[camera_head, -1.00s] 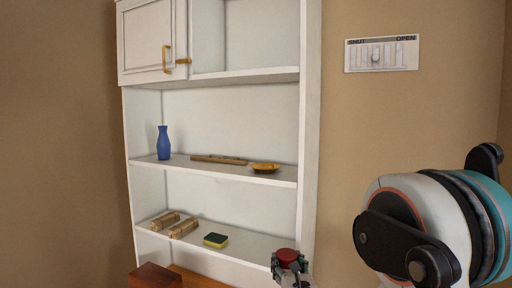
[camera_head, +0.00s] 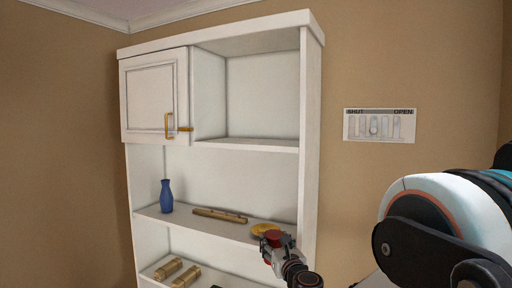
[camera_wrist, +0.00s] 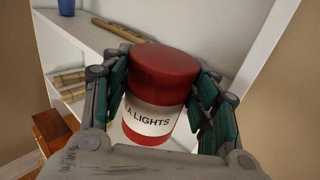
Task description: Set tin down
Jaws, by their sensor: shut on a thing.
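The tin (camera_wrist: 158,95) is red with a white label that reads "A LIGHTS" in part. In the wrist view it stands between the two green-padded fingers of my gripper (camera_wrist: 160,100), which is shut on it. In the head view my gripper (camera_head: 277,246) holds the tin (camera_head: 272,238) in front of the right end of the middle shelf (camera_head: 190,222), close to a yellow dish (camera_head: 264,229). I cannot tell whether the tin touches anything but my gripper.
A blue vase (camera_head: 167,196) and a brown flute-like stick (camera_head: 220,215) stand and lie on the same shelf. Tan bundles (camera_head: 186,277) lie on the shelf below. The upper right compartment (camera_head: 262,95) is empty. A cupboard door (camera_head: 155,98) is shut at upper left.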

